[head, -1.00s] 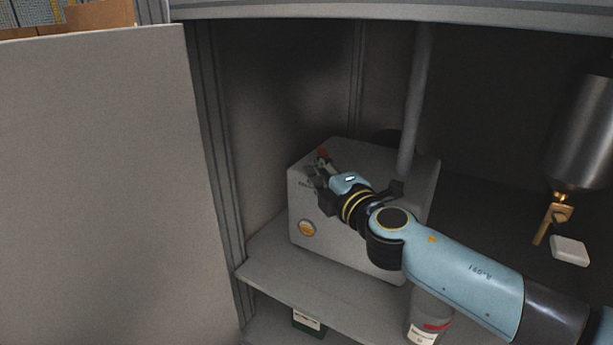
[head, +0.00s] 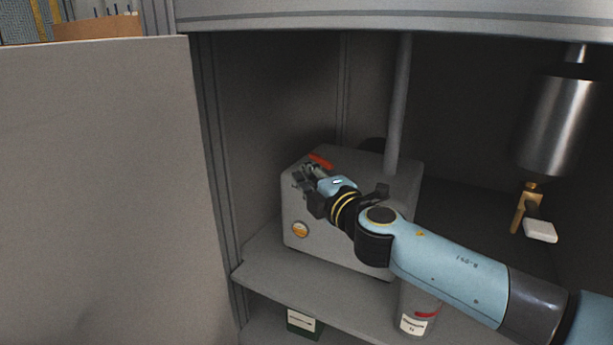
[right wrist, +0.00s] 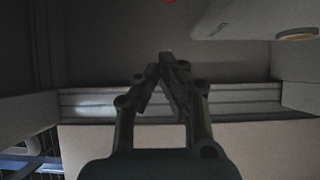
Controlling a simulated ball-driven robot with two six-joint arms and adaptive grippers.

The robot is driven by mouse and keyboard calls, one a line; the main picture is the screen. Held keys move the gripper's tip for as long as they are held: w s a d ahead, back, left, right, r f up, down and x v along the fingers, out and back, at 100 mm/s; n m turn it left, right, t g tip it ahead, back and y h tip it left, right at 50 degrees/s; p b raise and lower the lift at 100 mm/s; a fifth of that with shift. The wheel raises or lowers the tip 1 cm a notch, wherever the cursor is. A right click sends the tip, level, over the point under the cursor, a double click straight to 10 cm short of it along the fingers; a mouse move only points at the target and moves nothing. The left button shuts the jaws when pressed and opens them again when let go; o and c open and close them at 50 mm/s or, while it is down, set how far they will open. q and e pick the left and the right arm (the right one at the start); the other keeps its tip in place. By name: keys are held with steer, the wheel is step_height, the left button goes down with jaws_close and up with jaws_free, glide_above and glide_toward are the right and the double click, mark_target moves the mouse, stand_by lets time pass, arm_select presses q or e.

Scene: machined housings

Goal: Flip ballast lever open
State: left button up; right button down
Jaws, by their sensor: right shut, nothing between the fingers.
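The ballast lever shows as a red handle (head: 320,161) at the top front-left edge of a grey box (head: 385,168) inside the cabinet. It slants down to the right, and its lower end and pivot are hidden behind my right gripper. My right gripper (head: 301,174) is shut and empty at the box's front left, just below and left of the red handle; I cannot tell whether they touch. In the right wrist view the closed fingertips (right wrist: 166,62) meet, and a sliver of red (right wrist: 169,1) shows at the top edge. My left gripper is not in view.
A round orange-yellow button or gauge (head: 300,229) sits on the box's front. A grey pipe (head: 398,105) rises behind it. A steel cylinder with a brass valve (head: 527,198) hangs at the right. A bottle (head: 417,312) and green box (head: 303,323) stand below the shelf (head: 310,281).

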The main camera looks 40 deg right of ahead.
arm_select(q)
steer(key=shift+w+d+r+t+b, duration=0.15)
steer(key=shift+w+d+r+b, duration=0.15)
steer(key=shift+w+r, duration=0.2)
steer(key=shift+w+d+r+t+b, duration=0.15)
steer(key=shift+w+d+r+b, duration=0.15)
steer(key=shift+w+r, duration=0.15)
arm_select(e)
steer(key=s+d, duration=0.2)
steer(key=s, duration=0.7)
steer(key=shift+f, duration=0.15)
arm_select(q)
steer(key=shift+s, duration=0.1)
